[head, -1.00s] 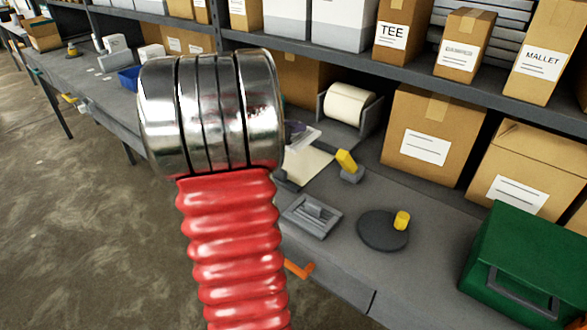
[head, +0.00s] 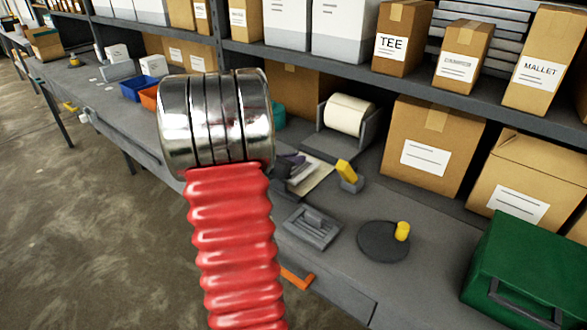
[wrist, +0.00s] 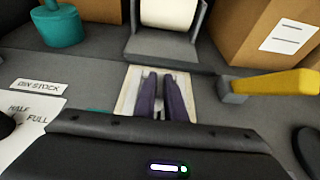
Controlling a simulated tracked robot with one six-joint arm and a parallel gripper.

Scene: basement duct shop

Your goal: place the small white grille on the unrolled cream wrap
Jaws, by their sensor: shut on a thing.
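The cream wrap comes off a roll (head: 348,115) in a grey dispenser, and its unrolled sheet (head: 322,178) lies flat on the bench in front. In the wrist view the sheet (wrist: 128,92) shows on both sides of my fingers. My gripper (wrist: 162,98) has two purple fingers close together over the sheet, pointing towards the roll. In the head view my gripper (head: 294,163) is partly hidden behind my arm. A pale piece at its fingers, seemingly the small white grille (head: 303,172), is held there. It is mostly hidden, and I cannot tell whether it touches the wrap.
A yellow-handled tool (head: 346,172) stands right beside the sheet. A grey plate (head: 312,226), a dark disc (head: 380,242) with a yellow knob and a green case (head: 530,265) occupy the bench's front and right. Cardboard boxes (head: 432,145) and a shelf stand behind.

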